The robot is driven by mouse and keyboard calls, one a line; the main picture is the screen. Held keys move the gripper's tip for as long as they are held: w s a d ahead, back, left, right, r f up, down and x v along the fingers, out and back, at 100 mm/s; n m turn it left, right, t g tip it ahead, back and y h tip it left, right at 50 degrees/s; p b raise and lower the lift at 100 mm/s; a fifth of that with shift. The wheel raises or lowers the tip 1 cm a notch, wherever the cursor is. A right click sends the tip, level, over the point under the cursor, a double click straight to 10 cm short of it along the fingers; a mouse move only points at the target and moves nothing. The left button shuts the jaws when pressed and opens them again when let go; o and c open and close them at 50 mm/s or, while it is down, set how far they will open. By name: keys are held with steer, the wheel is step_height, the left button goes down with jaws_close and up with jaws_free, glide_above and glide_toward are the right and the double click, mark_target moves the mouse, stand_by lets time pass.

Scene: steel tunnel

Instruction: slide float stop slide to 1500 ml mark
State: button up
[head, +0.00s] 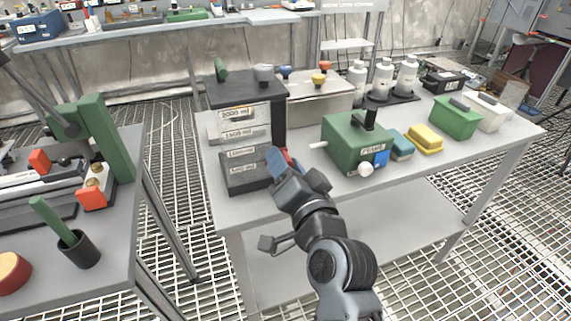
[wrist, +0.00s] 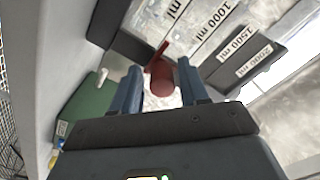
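The grey float box (head: 250,180) carries labels for 2000 ml, 1500 ml (head: 238,134), 1000 ml and 500 ml, top to bottom. The 1500 ml label also shows in the wrist view (wrist: 236,42). The red float stop slide (wrist: 161,80) has a round knob and a thin bar. In the head view, only a small red part (head: 288,158) shows behind my fingers, low on the box's right side. My gripper (wrist: 160,72) has its two blue fingers apart on either side of the knob, with gaps visible. I cannot tell which mark the bar meets.
Right of my gripper (head: 278,160) stands a green pump-like box (head: 350,143) with a white rod pointing toward the float box. Bottles (head: 382,76) stand on a dark tray behind. The bench's front edge (head: 300,205) lies below my wrist.

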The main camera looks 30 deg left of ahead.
mark_target(278, 118)
steer(key=shift+s, duration=0.1)
jaws_close()
step_height(278, 118, up, 8)
steer(key=p, duration=0.6)
steer(key=shift+a+p, duration=0.1)
steer(key=shift+p, duration=0.2)
steer(key=shift+o, duration=2.1)
jaws_free()
steer(key=v, duration=0.8)
steer(key=shift+b, duration=0.3)
